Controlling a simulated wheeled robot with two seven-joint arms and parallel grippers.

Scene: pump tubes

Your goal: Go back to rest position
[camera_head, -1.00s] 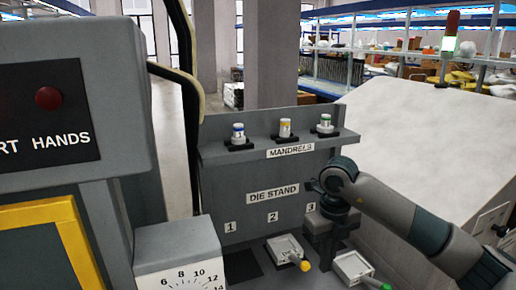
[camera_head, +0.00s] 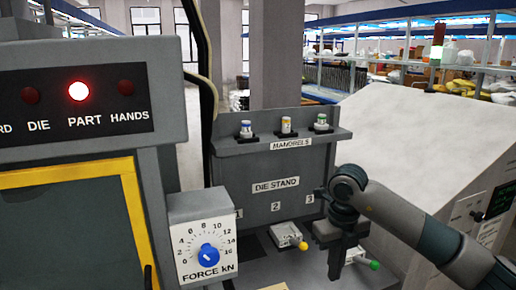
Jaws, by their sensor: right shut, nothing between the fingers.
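My right gripper (camera_head: 340,265) points down at the lower right, in front of the die stand (camera_head: 262,200). It is shut and empty, close to the die with the green knob (camera_head: 358,256). Its arm comes in from the right edge. A die with a yellow knob (camera_head: 283,235) lies to its left, apart from it. My left gripper is not in view.
Three mandrels (camera_head: 286,127) stand on the stand's shelf. At left is a press with a yellow frame (camera_head: 128,208), a lit PART lamp (camera_head: 78,91) and a blue force dial (camera_head: 209,254). A large pale sloped cabinet (camera_head: 415,130) fills the right.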

